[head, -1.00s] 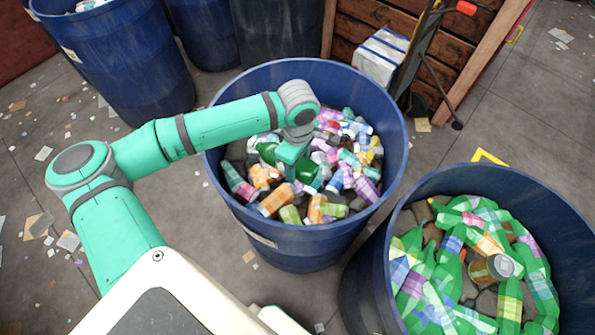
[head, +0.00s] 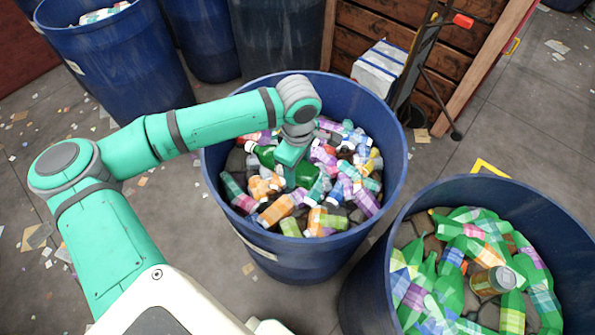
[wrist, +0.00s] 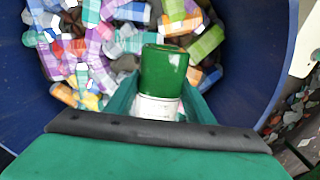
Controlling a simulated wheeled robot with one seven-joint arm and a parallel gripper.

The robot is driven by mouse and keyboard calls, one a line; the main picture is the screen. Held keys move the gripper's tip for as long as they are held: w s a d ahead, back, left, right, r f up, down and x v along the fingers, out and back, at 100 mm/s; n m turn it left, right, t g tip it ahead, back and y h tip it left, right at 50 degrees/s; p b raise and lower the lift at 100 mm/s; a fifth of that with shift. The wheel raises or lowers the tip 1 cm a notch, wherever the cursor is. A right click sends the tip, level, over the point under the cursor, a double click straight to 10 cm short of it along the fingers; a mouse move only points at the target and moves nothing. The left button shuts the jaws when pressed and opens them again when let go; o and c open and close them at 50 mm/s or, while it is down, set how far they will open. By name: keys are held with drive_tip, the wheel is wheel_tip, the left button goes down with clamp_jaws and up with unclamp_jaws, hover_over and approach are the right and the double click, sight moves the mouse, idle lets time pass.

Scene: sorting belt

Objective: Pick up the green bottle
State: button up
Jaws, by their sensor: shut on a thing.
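The green bottle (wrist: 164,68) is in my gripper in the wrist view, its green end pointing away from the camera and a pale label close to the palm. My gripper (wrist: 158,98) is shut on it, with a teal finger on each side. Whether the bottle is clear of the heap is hard to tell.
A second blue barrel (head: 372,268) at the lower right holds green bottles and a can (head: 492,281). More blue barrels (head: 120,60) stand at the back left. A hand truck (head: 425,60) with a white-and-blue package (head: 382,66) stands behind. The floor is littered with scraps.

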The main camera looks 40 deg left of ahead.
drive_tip(key=shift+r, duration=0.8)
drive_tip(key=shift+r, duration=2)
drive_tip(key=shift+r, duration=0.1)
drive_tip(key=shift+r, duration=1.05)
